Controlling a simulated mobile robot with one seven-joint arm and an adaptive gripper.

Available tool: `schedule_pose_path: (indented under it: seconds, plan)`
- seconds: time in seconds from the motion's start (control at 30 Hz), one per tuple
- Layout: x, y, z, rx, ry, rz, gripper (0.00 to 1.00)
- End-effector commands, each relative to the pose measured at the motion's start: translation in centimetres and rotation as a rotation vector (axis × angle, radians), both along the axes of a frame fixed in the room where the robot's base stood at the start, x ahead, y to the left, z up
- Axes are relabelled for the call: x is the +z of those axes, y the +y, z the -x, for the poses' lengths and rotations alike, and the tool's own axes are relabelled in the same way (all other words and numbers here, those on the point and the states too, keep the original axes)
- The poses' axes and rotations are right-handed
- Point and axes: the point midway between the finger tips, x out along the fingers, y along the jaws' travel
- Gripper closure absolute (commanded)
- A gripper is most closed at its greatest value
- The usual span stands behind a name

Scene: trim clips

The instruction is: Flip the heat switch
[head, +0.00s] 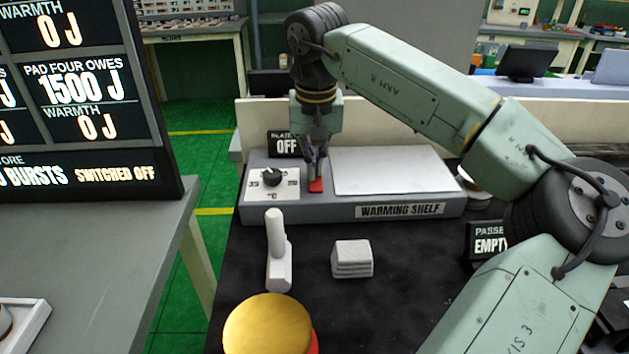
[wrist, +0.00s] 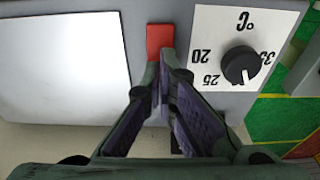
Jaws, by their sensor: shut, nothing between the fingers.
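The warming shelf (head: 440,205) is a grey box at the back of the dark table. A small red switch (head: 316,185) sits on its top, between the dial and a white plate; it also shows in the wrist view (wrist: 159,38). The black dial (head: 271,176) is on a white plate marked in °C, and it also shows in the wrist view (wrist: 240,66). A sign (head: 286,145) behind the shelf reads OFF. My gripper (head: 317,172) is shut and empty, pointing down with its fingertips at the red switch. I cannot tell whether they touch it.
A white upright handle-like piece (head: 278,250), a stack of pale slabs (head: 352,259) and a gold disc (head: 267,325) stand in front of the shelf. A sign reading EMPTY (head: 489,243) is at right. A display board (head: 80,100) fills the left.

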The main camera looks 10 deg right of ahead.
Motion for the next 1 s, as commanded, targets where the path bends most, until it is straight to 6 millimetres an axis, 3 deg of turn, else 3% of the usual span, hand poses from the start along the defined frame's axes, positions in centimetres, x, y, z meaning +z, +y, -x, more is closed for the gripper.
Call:
schedule_pose_path:
  seconds: [0.63,1.0]
  plan:
    - [-0.8,0.0,0.0,0.000,0.002,0.000,1.00]
    - [2.0,0.0,0.0,0.000,0.001,0.000,1.00]
